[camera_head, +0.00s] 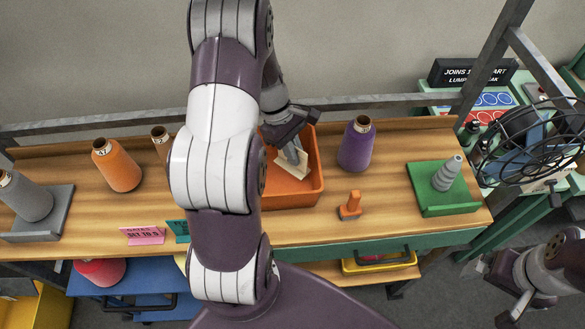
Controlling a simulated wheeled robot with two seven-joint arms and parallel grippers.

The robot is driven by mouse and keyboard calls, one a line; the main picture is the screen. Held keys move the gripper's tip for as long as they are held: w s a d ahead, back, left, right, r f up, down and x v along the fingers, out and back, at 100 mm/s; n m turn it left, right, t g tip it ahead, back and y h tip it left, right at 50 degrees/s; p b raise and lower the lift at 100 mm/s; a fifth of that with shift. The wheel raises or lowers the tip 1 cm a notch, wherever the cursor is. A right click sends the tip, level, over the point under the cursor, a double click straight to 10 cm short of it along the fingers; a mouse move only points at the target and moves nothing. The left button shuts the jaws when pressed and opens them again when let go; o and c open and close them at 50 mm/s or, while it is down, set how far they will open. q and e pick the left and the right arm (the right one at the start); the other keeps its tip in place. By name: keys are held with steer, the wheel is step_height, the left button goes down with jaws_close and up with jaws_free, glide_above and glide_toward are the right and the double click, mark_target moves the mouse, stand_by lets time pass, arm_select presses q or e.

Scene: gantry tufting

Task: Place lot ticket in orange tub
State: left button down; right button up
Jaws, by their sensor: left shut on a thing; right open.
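The orange tub (312,192) stands on the wooden bench top, its left part hidden behind my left arm. My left gripper (291,153) points down inside the tub's opening. It is shut on the lot ticket (290,166), a small cream card that is tilted and partly covered by the fingers. I cannot tell whether the ticket touches the tub floor. My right gripper (497,290) is open and empty at the lower right, away from the bench.
A purple cone (356,147) and a small orange stamp-like object (350,206) stand right of the tub. A grey cone on a green base (437,206) is further right. An orange cone (117,165) stands left. A black wire fan cage (530,145) is at right.

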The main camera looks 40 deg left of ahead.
arm_select(q)
step_height(320, 180, down, 5)
steer(key=shift+d+p, duration=0.1)
steer(key=shift+p, duration=0.4)
steer(key=shift+f, duration=0.25)
steer(key=c, duration=1.3)
jaws_free()
steer(key=shift+r, duration=0.1)
steer(key=shift+o, duration=0.2)
